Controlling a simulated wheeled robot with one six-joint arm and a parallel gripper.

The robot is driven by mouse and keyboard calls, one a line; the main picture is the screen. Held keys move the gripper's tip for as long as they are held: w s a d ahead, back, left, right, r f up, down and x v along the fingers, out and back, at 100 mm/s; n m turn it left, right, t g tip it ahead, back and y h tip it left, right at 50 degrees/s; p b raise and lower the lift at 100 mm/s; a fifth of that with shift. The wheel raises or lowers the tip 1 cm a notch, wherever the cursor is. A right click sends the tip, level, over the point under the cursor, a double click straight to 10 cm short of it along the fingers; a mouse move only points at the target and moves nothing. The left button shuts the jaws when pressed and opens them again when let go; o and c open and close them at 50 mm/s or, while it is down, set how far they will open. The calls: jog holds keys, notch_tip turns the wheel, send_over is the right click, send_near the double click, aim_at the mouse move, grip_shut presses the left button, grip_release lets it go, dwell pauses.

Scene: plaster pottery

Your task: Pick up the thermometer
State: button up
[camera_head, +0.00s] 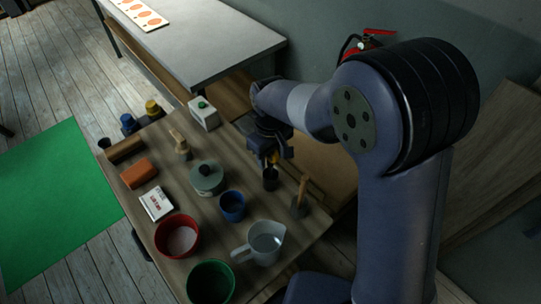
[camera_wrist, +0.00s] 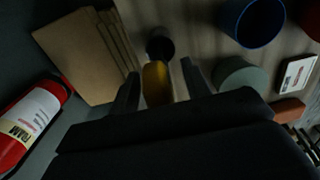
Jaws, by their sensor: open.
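A yellow thing (camera_wrist: 156,84), which looks like the thermometer, shows between the two fingers of my gripper (camera_wrist: 160,74) in the wrist view. A dark round part (camera_wrist: 160,46) is just beyond it; I cannot tell whether it belongs to the same thing. In the head view the yellow part (camera_head: 275,157) is small, just under my gripper (camera_head: 273,152), with the dark part (camera_head: 270,181) below it. My gripper is open, its fingers on either side of the yellow part. Its lower end and any contact are unclear.
The wooden table (camera_head: 155,180) also holds a green lidded pot (camera_head: 207,179), a blue cup (camera_head: 232,206), a wooden-handled tool (camera_head: 300,196), a clear jug (camera_head: 264,243), a red bowl (camera_head: 178,237) and a white box (camera_head: 204,114). A fire extinguisher (camera_wrist: 27,122) stands beyond the table.

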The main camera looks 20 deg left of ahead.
grip_shut()
dwell(0.3)
jog(key=shift+r, duration=0.1)
